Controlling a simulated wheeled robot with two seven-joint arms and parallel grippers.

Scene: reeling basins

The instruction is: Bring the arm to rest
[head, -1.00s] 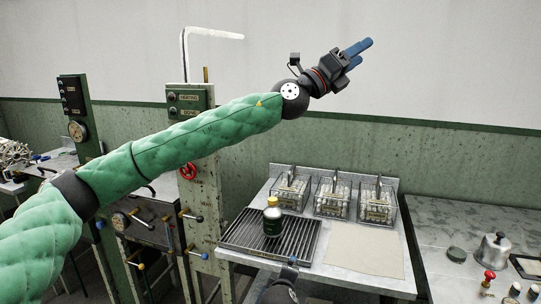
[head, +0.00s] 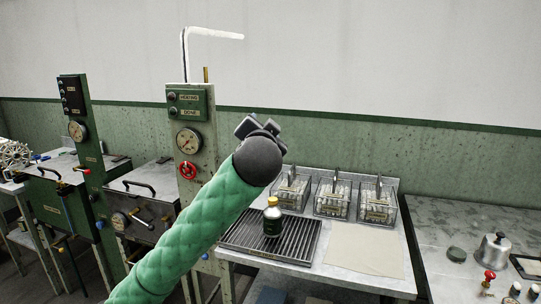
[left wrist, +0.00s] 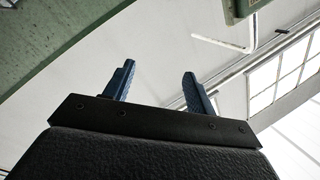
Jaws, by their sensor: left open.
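My left arm in its green quilted sleeve (head: 195,235) comes up from the bottom of the head view, its dark rounded wrist (head: 258,160) held above the table. The wrist hides the fingers of that gripper there. In the left wrist view my left gripper (left wrist: 157,82) shows two blue fingers well apart, with nothing between them. My right gripper is not seen.
A dark bottle with a yellow cap (head: 272,220) stands upright on a slatted rack (head: 245,236), right of the arm. Wire baskets (head: 332,197) stand behind it. A metal pot (head: 492,252) is far right.

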